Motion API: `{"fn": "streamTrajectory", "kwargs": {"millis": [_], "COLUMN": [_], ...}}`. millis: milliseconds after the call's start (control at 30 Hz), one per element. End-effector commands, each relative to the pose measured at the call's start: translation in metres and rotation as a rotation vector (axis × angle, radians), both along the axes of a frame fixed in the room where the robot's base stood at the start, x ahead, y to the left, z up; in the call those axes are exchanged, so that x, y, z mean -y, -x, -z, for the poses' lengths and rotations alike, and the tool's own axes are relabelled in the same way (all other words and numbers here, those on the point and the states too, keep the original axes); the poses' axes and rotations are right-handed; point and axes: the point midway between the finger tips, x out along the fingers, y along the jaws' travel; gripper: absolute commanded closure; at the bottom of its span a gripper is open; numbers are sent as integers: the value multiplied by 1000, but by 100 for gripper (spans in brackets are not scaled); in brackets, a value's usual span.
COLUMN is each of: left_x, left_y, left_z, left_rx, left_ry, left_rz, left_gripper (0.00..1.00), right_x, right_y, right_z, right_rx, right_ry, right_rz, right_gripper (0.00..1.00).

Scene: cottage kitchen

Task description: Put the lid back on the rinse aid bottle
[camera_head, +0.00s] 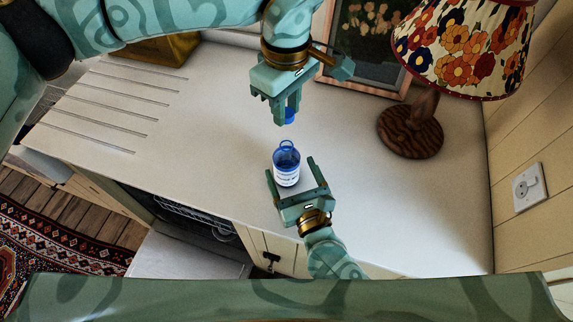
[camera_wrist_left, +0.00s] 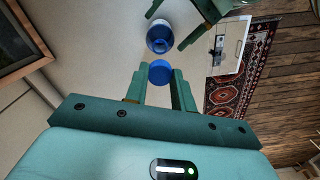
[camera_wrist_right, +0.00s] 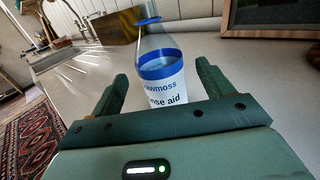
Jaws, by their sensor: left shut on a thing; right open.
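The rinse aid bottle (camera_head: 286,168) stands upright on the worktop, clear with a blue and white label. In the right wrist view its label (camera_wrist_right: 163,88) faces me and its open neck has a blue ring (camera_wrist_right: 148,21). My right gripper (camera_head: 293,177) is open, its fingers on either side of the bottle with gaps showing. My left gripper (camera_head: 288,112) is shut on the blue lid (camera_head: 289,116), held above and behind the bottle. In the left wrist view the lid (camera_wrist_left: 160,72) sits between the fingertips, apart from the bottle (camera_wrist_left: 160,37).
A lamp with a floral shade (camera_head: 462,45) and wooden base (camera_head: 411,131) stands at the back right. A framed picture (camera_head: 366,38) leans behind my left gripper. An open dishwasher (camera_head: 190,225) is below the front edge. The worktop (camera_head: 215,130) left of the bottle is clear.

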Motion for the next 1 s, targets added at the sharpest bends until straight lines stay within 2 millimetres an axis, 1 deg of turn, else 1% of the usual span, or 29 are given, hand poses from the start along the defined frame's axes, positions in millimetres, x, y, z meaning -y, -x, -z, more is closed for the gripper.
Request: {"fn": "streamTrajectory", "kwargs": {"millis": [33, 100, 300, 500, 767, 867, 900, 967, 1000], "left_x": [0, 0, 0, 0, 0, 0, 0, 0, 0], "left_y": [0, 0, 0, 0, 0, 0, 0, 0, 0], "left_z": [0, 0, 0, 0, 0, 0, 0, 0, 0], "left_rx": [0, 0, 0, 0, 0, 0, 0, 0, 0], "left_ry": [0, 0, 0, 0, 0, 0, 0, 0, 0], "left_rz": [0, 0, 0, 0, 0, 0, 0, 0, 0], "left_gripper": [96, 96, 96, 96, 96, 96, 96, 96, 96], "right_x": [-3, -8, -16, -20, -20, -20, -20, -20, -20], "right_y": [-10, -22, -47, -56, -57, -57, -57, -57, -57], "right_z": [-1, -1, 0, 0, 0, 0, 0, 0, 0], "right_rx": [2, 2, 1, -1, -1, -1, -1, 0, 0], "right_ry": [-2, -2, 0, -1, -1, -1, -1, -1, -1], "right_rz": [2, 1, 1, 0, 0, 0, 0, 0, 0], "right_gripper": [20, 20, 20, 20, 20, 45, 56, 73, 84]}}
